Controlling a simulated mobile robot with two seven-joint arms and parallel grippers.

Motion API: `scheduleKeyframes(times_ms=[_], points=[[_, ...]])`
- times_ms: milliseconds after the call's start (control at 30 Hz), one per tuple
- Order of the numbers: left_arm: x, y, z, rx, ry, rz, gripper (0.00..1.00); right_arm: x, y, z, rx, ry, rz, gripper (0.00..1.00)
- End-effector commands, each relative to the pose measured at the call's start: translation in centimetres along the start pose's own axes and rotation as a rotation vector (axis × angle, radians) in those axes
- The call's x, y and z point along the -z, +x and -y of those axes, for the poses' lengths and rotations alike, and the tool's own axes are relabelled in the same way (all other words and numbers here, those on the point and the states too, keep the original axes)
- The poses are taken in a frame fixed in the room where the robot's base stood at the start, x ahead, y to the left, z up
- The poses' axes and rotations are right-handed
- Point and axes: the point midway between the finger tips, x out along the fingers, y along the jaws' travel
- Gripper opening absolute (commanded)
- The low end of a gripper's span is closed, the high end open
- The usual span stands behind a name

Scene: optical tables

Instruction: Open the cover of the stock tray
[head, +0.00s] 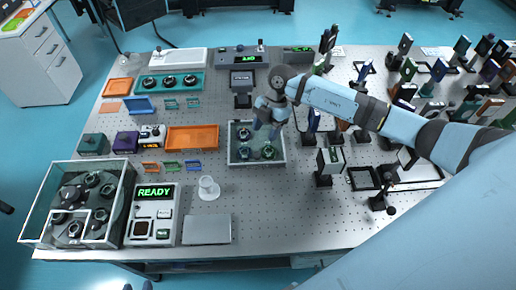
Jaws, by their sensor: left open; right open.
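No label marks the stock tray. A teal tray (143,91) at the back left holds three dark round parts, with a flat white panel (178,54) directly behind it. A pale-rimmed tray (284,152) in the middle holds a few dark and green round parts. My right gripper (266,128) points down over this middle tray with its fingers apart, hiding part of it; I cannot tell whether it touches anything. My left gripper (138,287) shows only as two separate fingertips at the bottom edge, in front of the table and away from the trays.
A clear-walled case (28,222) with dark round parts stands at the front left, beside a device reading READY (155,192). A white cup (208,188), a grey plate (207,229) and an orange tray (192,138) lie nearby. Many optic mounts crowd the right side.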

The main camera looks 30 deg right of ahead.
Motion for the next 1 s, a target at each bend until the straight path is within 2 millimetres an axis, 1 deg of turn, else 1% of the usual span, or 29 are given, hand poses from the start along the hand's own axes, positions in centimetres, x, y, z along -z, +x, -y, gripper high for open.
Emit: scheduleKeyframes(times_ms=[33, 100, 200, 300, 400, 600, 833, 867, 900, 967, 1000], points=[[0.3, -0.2, 0.1, 0.002, 0.001, -0.001, 0.43, 0.2, 1.1, 0.0, 0.002, 0.001, -0.004, 0.54], [0.6, -0.4, 0.2, 0.004, 0.001, -0.002, 0.43, 0.2, 2.7, 0.1, 0.003, 0.001, -0.005, 0.54], [0.8, -0.5, 0.3, 0.006, 0.002, -0.003, 0.43, 0.2, 4.6, 0.0, 0.002, 0.000, -0.004, 0.54], [1.0, -0.6, 0.3, 0.007, 0.002, -0.004, 0.43, 0.2, 6.3, 0.0, 0.001, 0.000, -0.004, 0.54], [1.1, -0.7, 0.3, 0.007, 0.001, -0.004, 0.43, 0.2, 7.5, 0.0, -0.001, -0.001, -0.004, 0.54], [1.2, -0.7, 0.2, 0.007, -0.001, -0.004, 0.43, 0.1, 8.5, 0.0, -0.001, -0.001, -0.002, 0.54], [1.1, -0.7, 0.2, 0.007, -0.001, -0.004, 0.43, 0.1, 8.6, 0.0, -0.001, -0.002, -0.002, 0.54], [1.1, -0.7, 0.2, 0.007, -0.001, -0.004, 0.43, 0.1, 8.6, 0.0, -0.001, -0.002, -0.002, 0.50], [1.1, -0.7, 0.2, 0.007, -0.001, -0.004, 0.43, 0.1, 8.6, 0.0, -0.001, -0.002, -0.002, 0.41], [1.1, -0.7, 0.2, 0.007, -0.001, -0.004, 0.43, 0.1, 8.6, 0.0, -0.001, -0.002, -0.003, 0.27], [1.1, -0.7, 0.2, 0.007, -0.001, -0.004, 0.43, 0.1, 8.6, 0.0, -0.001, -0.002, -0.003, 0.18]])
